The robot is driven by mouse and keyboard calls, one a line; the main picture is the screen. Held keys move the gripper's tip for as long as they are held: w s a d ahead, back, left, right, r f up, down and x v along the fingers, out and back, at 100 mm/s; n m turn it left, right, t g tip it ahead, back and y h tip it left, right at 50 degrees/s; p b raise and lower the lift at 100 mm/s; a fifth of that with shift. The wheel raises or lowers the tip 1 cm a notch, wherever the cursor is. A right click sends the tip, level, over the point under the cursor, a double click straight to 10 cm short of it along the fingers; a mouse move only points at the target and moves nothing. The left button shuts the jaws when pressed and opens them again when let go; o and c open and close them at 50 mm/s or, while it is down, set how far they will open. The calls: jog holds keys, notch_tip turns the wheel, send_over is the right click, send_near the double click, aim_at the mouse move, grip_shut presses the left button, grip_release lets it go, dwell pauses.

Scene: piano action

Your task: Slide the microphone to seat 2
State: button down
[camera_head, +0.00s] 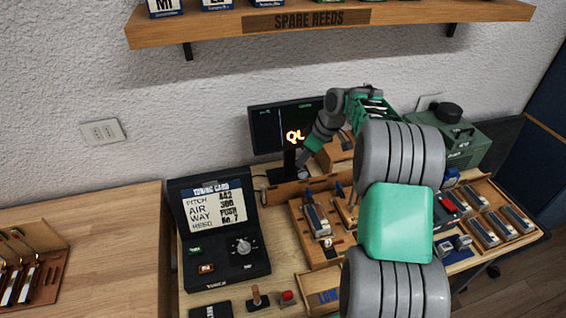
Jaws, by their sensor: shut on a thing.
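My gripper (303,163) is at the back of the workbench, just in front of the black monitor, pointing down and to the left. It is shut on the microphone, which is small and mostly hidden at the fingertips, low over the wooden rail (283,193). Seat marks along the rail are too small to read, so I cannot tell at which seat the microphone stands. The monitor (265,130) shows glowing orange letters, partly covered by my wrist.
A black tuning console (228,262) stands left of the rail. A wooden reed tray (325,250) lies in front, and another tray (515,237) is at the right. A green case (468,143) is at the back right. A shelf (420,12) hangs above.

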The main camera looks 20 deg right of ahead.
jog(key=d+p, duration=0.1)
jog(key=d, duration=1)
jog(key=shift+p, duration=0.4)
jog(key=c, duration=1.3)
grip_release()
jog(key=shift+o, duration=0.2)
jog(key=shift+a, duration=0.1)
jog(key=v, duration=0.8)
